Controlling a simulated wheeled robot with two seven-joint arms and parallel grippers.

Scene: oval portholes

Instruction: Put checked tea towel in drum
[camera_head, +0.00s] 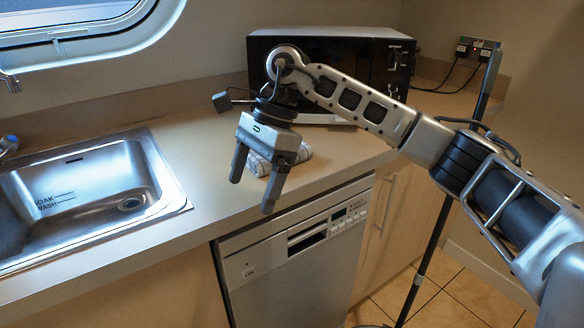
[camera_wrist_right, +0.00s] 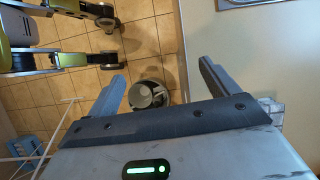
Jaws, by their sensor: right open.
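A light checked towel (camera_head: 305,153), apparently rolled up, lies on the counter in front of the microwave. My right gripper (camera_head: 252,196) hangs in front of it in the head view and hides much of it. Its two fingers are apart with nothing between them, pointing down near the counter's front edge. In the right wrist view the open gripper (camera_wrist_right: 162,72) shows from above, and a bit of the towel (camera_wrist_right: 274,108) shows beyond its right side. No drum can be made out for certain. My left gripper is not in view.
A steel sink (camera_head: 85,190) is set into the counter at left. A black microwave (camera_head: 345,55) stands behind the gripper. A white appliance (camera_head: 300,265) with a closed front sits under the counter. A dark pole (camera_head: 430,245) stands at right. A round grey object (camera_wrist_right: 148,93) is low over the tiled floor.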

